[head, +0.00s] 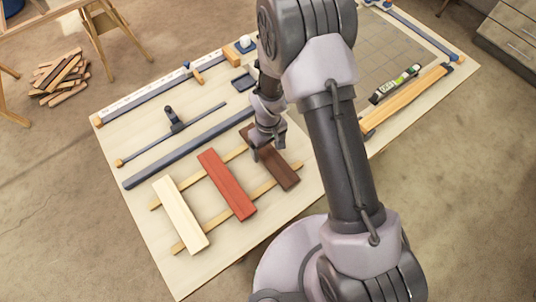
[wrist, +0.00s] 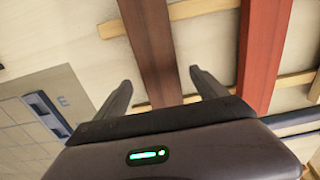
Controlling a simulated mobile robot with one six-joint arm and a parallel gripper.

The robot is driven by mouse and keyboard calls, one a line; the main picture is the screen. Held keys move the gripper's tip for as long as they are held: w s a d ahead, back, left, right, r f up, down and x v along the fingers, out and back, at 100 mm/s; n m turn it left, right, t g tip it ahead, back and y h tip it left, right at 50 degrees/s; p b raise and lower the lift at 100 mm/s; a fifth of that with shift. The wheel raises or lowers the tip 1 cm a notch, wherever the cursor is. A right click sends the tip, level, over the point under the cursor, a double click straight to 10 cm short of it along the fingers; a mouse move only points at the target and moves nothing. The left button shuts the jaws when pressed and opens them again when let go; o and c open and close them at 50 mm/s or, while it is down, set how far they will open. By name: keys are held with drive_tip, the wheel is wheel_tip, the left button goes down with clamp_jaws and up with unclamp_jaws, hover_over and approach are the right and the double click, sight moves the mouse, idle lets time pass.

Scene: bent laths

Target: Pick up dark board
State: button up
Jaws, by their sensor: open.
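The dark board (head: 284,173) is a dark brown lath lying across two pale wooden strips on the table, to the right of the red board (head: 227,185). My gripper (head: 266,149) is over the dark board's upper part in the head view and hides some of it. In the wrist view the dark board (wrist: 152,45) runs between the two spread fingers of my gripper (wrist: 161,80). The fingers are open, one on each side, with nothing held. I cannot tell how high they are above the board. The red board (wrist: 262,55) lies right of the fingers there.
A cream board (head: 181,215) lies left of the red board on the same strips. A long grey bar (head: 180,152) lies behind the boards. A gridded mat (head: 385,55) and a level-like tool (head: 396,84) are at the right. Bare table lies in front of the boards.

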sight(268, 155)
wheel_tip(268, 155, down, 3)
drive_tip(key=shift+r, duration=0.15)
drive_tip(key=c, duration=1.6)
drive_tip(key=shift+r, duration=0.1)
drive_tip(key=shift+c, duration=0.2)
